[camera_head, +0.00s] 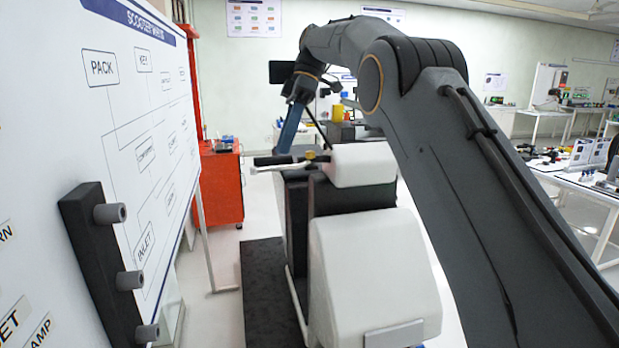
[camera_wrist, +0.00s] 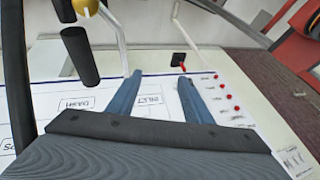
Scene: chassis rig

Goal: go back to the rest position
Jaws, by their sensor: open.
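My gripper (camera_head: 288,130) is at the end of my raised, bent arm in the head view, pointing down above and behind the handlebar (camera_head: 285,161) of a white and black scooter body (camera_head: 365,262). In the wrist view its two blue fingers are spread apart (camera_wrist: 161,84), with nothing held between them. From these views I cannot tell whether the gripper touches the scooter.
A whiteboard (camera_head: 130,45) with name labels stands close on the left, with a black peg bar (camera_head: 98,262) on it. A red cabinet (camera_head: 220,187) is behind. Cluttered tables (camera_head: 592,190) stand at the right. In the wrist view a black grip (camera_wrist: 80,55) is near the fingers.

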